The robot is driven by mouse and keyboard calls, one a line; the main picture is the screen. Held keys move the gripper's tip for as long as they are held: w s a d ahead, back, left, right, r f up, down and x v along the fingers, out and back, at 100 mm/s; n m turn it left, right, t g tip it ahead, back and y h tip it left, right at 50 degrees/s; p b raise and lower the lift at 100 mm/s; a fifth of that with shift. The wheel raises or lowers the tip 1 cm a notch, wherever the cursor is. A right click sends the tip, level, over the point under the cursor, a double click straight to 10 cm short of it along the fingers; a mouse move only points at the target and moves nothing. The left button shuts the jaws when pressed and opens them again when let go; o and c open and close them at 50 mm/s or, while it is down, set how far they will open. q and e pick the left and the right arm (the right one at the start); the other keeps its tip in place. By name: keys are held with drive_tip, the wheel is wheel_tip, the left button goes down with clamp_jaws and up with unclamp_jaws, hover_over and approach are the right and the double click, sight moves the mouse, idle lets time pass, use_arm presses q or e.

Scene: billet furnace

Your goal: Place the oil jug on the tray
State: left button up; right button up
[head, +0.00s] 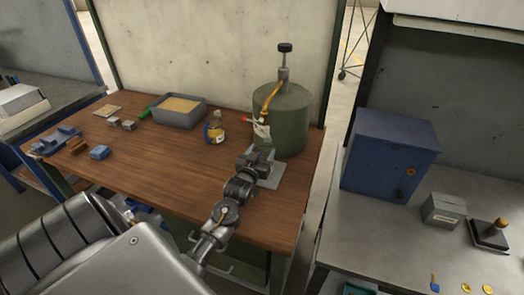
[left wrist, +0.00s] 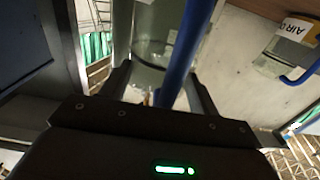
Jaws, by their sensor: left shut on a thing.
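My left gripper (head: 262,156) is over a flat grey plate (head: 270,180) that looks like the tray, in front of the green tank. In the left wrist view, its fingers (left wrist: 165,85) are shut on the blue handle (left wrist: 194,42) of a clear vessel (left wrist: 158,38), which appears to be the oil jug. In the head view the gripper hides this vessel, so I cannot tell whether it touches the plate. A similar jug (head: 215,132) with a blue handle and a yellow label stands on the bench; a labelled jug (left wrist: 290,48) also shows in the left wrist view. My right gripper is not in view.
The green tank (head: 282,120) stands close behind my gripper. A grey bin (head: 182,119) with tan contents and small blocks (head: 100,152) are on the wooden bench (head: 160,180). The bench's front middle is clear. A blue cabinet (head: 385,160) stands on the right-hand table.

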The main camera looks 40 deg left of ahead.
use_arm(q)
drive_tip(key=shift+f, duration=0.1)
drive_tip(key=o, duration=1.6)
drive_tip(key=shift+c, duration=0.2)
drive_tip(key=b+v, duration=0.3)
drive_tip(key=v, duration=0.9)
drive_tip(key=shift+w+d, duration=0.1)
drive_tip(key=shift+d, duration=0.05)
